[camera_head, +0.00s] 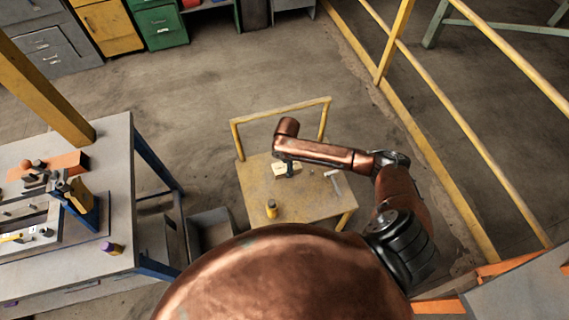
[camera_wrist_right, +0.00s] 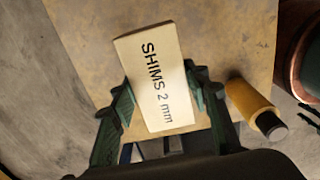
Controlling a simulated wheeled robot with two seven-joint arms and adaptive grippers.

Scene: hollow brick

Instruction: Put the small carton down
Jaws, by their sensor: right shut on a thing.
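The small carton (camera_wrist_right: 150,62) is a pale box lettered "SHIMS 2 mm". In the right wrist view it sits between the two dark green fingers of my right gripper (camera_wrist_right: 163,98), which is shut on it. In the head view the carton (camera_head: 281,169) shows small beside my right gripper (camera_head: 289,170), over the top of the yellow cart (camera_head: 255,190). I cannot tell whether its underside touches the cart top. My left gripper is not in view.
A raised handle rail (camera_head: 280,113) borders the far side. A workbench (camera_head: 118,190) stands left; yellow railing (camera_head: 455,113) runs right.

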